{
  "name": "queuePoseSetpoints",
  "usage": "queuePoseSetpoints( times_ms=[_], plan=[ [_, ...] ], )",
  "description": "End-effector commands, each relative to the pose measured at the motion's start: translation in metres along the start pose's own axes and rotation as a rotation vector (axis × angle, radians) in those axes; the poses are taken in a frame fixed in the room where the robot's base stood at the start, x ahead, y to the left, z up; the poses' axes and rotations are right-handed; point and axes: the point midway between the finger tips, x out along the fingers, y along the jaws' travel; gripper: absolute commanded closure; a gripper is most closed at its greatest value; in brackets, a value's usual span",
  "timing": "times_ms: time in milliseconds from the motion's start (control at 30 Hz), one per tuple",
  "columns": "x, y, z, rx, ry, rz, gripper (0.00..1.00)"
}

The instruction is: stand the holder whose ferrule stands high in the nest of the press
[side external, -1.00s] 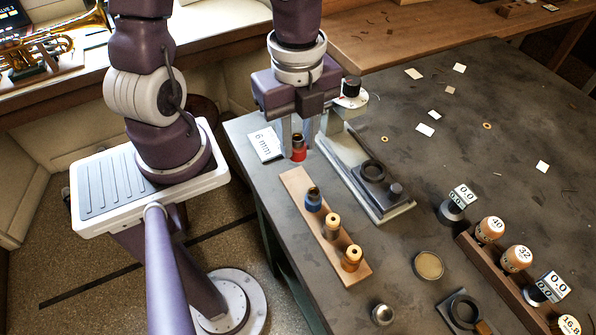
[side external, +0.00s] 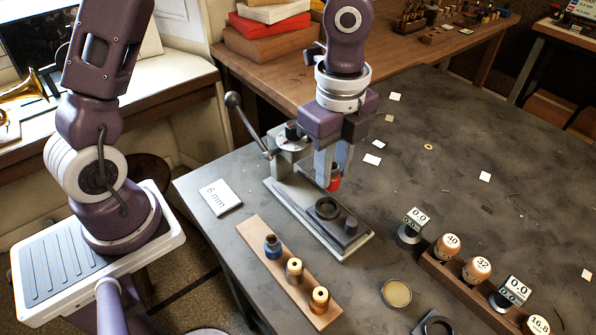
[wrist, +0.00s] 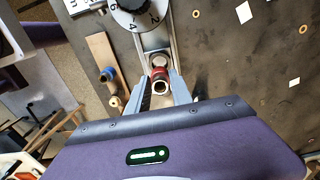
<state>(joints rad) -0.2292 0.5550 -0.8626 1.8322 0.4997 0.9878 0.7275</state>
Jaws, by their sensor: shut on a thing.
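My gripper (side external: 334,179) is shut on the red holder (side external: 334,184), which it carries over the press (side external: 292,205). In the wrist view the red holder (wrist: 159,73) sits between the fingers, with a pale ring-shaped end toward the camera. The fingers hide much of it in the side view, so its ferrule height is unclear. The nest, a dark ring (side external: 326,208) on the press base, shows just below and slightly left of the holder in the side view. The holder appears raised clear of it; the exact gap is unclear.
A wooden strip (side external: 262,257) in front of the press carries a blue holder (side external: 272,247) and two brass-topped holders. A press lever (side external: 245,125) rises at the back left. A "6 mm" card (side external: 220,197) lies left. Numbered knobs stand in a rack (side external: 470,290) at right.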

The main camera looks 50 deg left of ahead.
Motion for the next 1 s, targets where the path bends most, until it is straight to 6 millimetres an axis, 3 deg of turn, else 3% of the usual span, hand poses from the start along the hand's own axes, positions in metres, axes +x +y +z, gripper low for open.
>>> queuePoseSetpoints(
  times_ms=[267, 700, 1000],
  plan=[
    [0.0, 0.0, 0.0, -0.001, -0.002, -0.001, 1.0],
    [0.042, 0.0, 0.0, -0.001, -0.002, 0.0, 1.0],
    [0.049, 0.0, 0.0, 0.0, 0.0, 0.0, 1.0]
  ],
)
